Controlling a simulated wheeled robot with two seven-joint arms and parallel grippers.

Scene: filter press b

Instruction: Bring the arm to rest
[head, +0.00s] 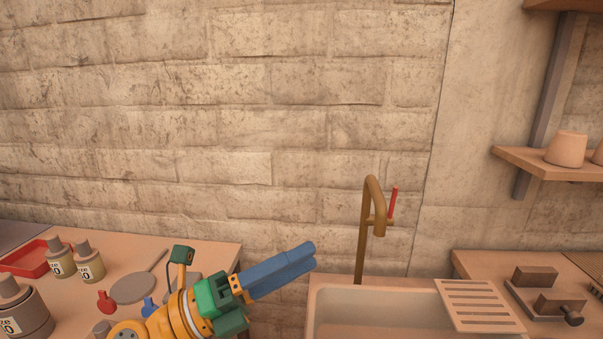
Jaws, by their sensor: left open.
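My left gripper (300,257), with blue fingers on a green and yellow wrist, reaches up and to the right from the bottom of the head view. It is open, and nothing shows between its fingers, which overlap from this side. It is held in front of the stone wall, between the left counter and the sink. My arm hides part of the left counter. My right gripper is not in view.
The left counter (207,254) carries bottles (90,262), a red tray (25,259) and a grey round utensil (133,289). Right of my gripper stand the sink (375,297), a brass tap (373,190) and a slatted board (478,305). A shelf (540,163) with cups hangs at the right.

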